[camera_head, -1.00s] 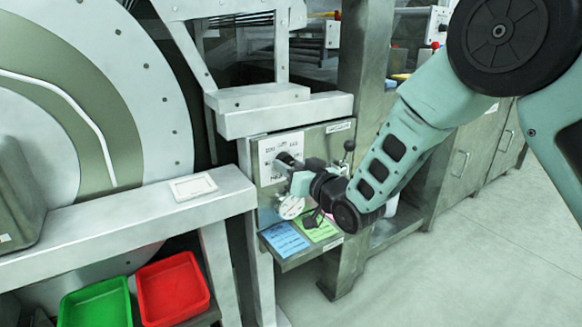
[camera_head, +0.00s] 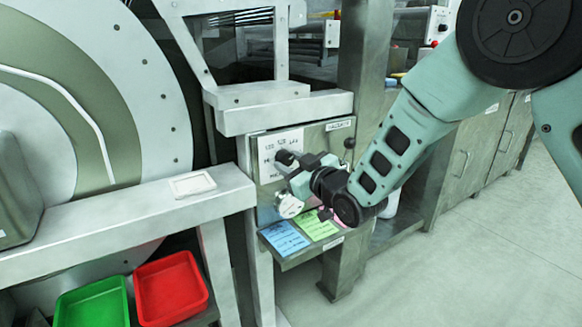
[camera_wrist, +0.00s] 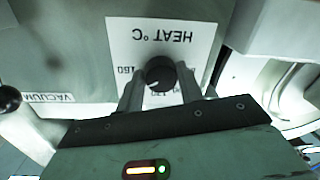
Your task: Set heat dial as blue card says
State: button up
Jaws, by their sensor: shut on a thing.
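The heat dial is a dark round knob (camera_wrist: 160,76) on a white plate (camera_wrist: 187,42) marked "HEAT °C", upside down in the wrist view. A pale pointer mark shows on the knob, and "160" is readable beside it; other numbers are partly hidden by my gripper. My gripper (camera_wrist: 166,84) is shut on the knob, one finger on each side. In the head view the knob (camera_head: 284,157) sticks out of the panel in front of my gripper (camera_head: 294,170). The blue card (camera_head: 284,238) lies on the ledge below; its writing is too small to read.
A green card (camera_head: 318,226) lies right of the blue one, with a pink card partly hidden behind my arm. A vacuum label (camera_wrist: 48,98) and a black-knobbed lever (camera_wrist: 8,98) are beside the dial. Red (camera_head: 172,288) and green trays (camera_head: 92,304) stand lower left.

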jog(key=n+b, duration=0.1)
jog(key=n, duration=0.5)
jog(key=shift+b, duration=0.4)
jog(key=n+h+b, duration=0.1)
jog(key=n, duration=0.4)
jog(key=shift+r, duration=0.15)
jog(key=shift+n, duration=0.4)
jog(key=o, duration=1)
jog(key=shift+s+d, duration=0.1)
jog(key=p+v, duration=0.2)
jog(key=v, duration=1.5)
jog(key=shift+s+p, duration=0.15)
jog(key=shift+p, duration=0.2)
jog(key=shift+f, duration=0.2)
